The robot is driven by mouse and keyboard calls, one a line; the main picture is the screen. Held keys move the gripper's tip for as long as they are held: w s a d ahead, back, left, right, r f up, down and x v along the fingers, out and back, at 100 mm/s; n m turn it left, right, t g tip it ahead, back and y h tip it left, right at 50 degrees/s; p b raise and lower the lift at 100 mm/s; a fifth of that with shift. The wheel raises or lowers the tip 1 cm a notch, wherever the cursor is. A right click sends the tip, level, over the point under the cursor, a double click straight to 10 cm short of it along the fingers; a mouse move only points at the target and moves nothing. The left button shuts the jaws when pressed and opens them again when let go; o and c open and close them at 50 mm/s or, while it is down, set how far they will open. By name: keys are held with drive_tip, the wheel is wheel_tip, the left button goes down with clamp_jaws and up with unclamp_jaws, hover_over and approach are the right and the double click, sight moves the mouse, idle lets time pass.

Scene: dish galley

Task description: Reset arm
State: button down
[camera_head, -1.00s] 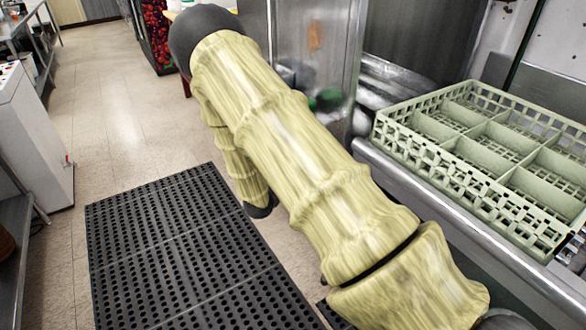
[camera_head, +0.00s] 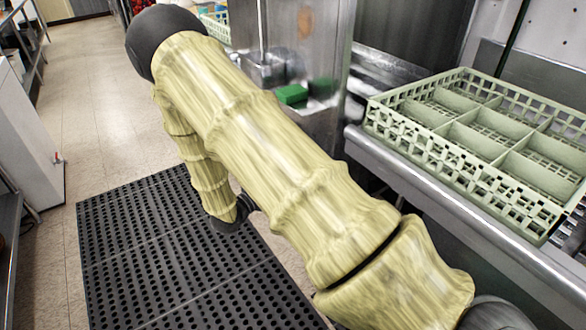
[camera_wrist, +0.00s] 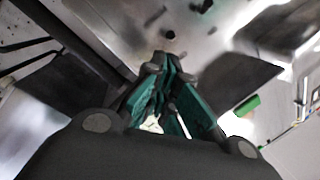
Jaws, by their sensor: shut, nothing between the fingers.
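My arm, in a pale yellow sleeve, crosses the middle of the head view, rising to a dark elbow at the upper left and folding back down over the floor mat. My gripper (camera_wrist: 168,72) shows in the wrist view, with dark links and teal finger pads. Its fingers meet at the tips and hold nothing.
A pale green dish rack (camera_head: 440,150) with empty compartments sits on the steel counter (camera_head: 420,190) at right. A green block (camera_head: 292,94) lies in the steel area behind my arm. A black perforated mat (camera_head: 130,250) covers the floor; open tiled floor (camera_head: 100,110) lies at left.

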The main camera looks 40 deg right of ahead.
drive_tip(key=shift+s+a+f, duration=0.1)
drive_tip(key=shift+a, duration=0.25)
drive_tip(key=shift+f, duration=0.1)
idle(0.3)
drive_tip(key=s+a+f+n+t+y+p, duration=0.2)
drive_tip(key=s+a+f+n+y+p, duration=0.15)
drive_tip(key=s+f+n+y, duration=0.35)
drive_tip(key=s+a+f+n+t+y+p, duration=0.2)
drive_tip(key=s+a+f+n+y+p, duration=0.15)
drive_tip(key=f+n, duration=0.55)
drive_tip(key=s+a+n+g+y+p, duration=0.1)
drive_tip(key=s+a+n+g+y, duration=0.1)
drive_tip(key=s, duration=0.6)
drive_tip(key=s+a+f+n+g+y+p, duration=0.1)
drive_tip(key=s+a+n+g+y, duration=0.1)
drive_tip(key=s+a+n, duration=0.3)
drive_tip(key=s+a+f+n+g+y+p, duration=0.1)
drive_tip(key=s+a+n+y, duration=0.3)
drive_tip(key=s, duration=0.6)
drive_tip(key=a+g, duration=0.1)
drive_tip(key=a, duration=0.1)
drive_tip(key=shift+s+a+p, duration=0.3)
